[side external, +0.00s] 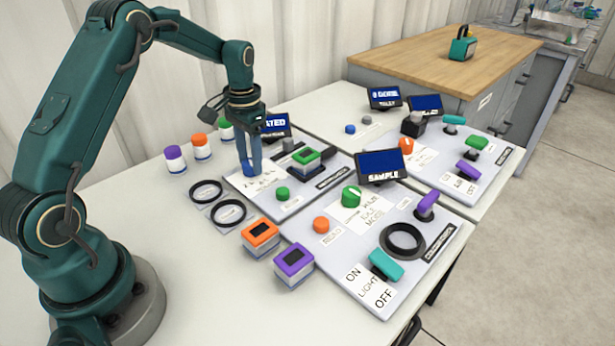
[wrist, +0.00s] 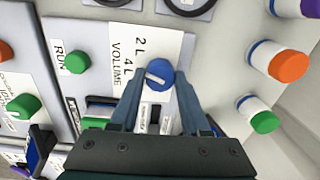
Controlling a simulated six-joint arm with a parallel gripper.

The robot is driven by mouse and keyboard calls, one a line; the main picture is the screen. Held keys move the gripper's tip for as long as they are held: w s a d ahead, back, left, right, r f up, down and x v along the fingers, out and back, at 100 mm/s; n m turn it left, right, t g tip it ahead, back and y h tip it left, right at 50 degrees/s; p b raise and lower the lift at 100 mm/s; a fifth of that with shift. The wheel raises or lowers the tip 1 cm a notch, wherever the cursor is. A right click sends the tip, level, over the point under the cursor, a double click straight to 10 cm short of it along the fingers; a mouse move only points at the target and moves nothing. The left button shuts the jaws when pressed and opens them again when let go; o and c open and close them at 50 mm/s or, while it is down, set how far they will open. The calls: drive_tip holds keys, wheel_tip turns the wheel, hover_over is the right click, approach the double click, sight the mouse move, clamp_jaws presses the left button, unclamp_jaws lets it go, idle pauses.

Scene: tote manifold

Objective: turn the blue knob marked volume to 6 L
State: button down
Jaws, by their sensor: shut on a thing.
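The blue knob (wrist: 162,71) stands on a white label card in the wrist view, with "2 L", "4 L" and "VOLUME" printed beside it. Its white pointer line points left and slightly up in that view, roughly toward the "4 L" side. No 6 L mark can be read. My gripper (wrist: 160,80) has one finger on each side of the knob and is shut on it. In the side external view my gripper (side external: 250,170) reaches straight down onto the panel, and its fingers mostly hide the knob.
A green RUN knob (wrist: 76,62) sits near the blue knob. Orange (side external: 201,147) and purple (side external: 174,158) capped jars stand left of the panel. A tilted screen (side external: 275,126) and a green-topped block (side external: 306,158) are close to my gripper. Black rings (side external: 228,213) lie in front.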

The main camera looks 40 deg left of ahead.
drive_tip(key=n, duration=1.4)
drive_tip(key=shift+r, duration=0.1)
idle(0.6)
drive_tip(key=shift+c, duration=1.9)
unclamp_jaws()
drive_tip(key=shift+w+r, duration=0.1)
drive_tip(key=shift+r, duration=2.45)
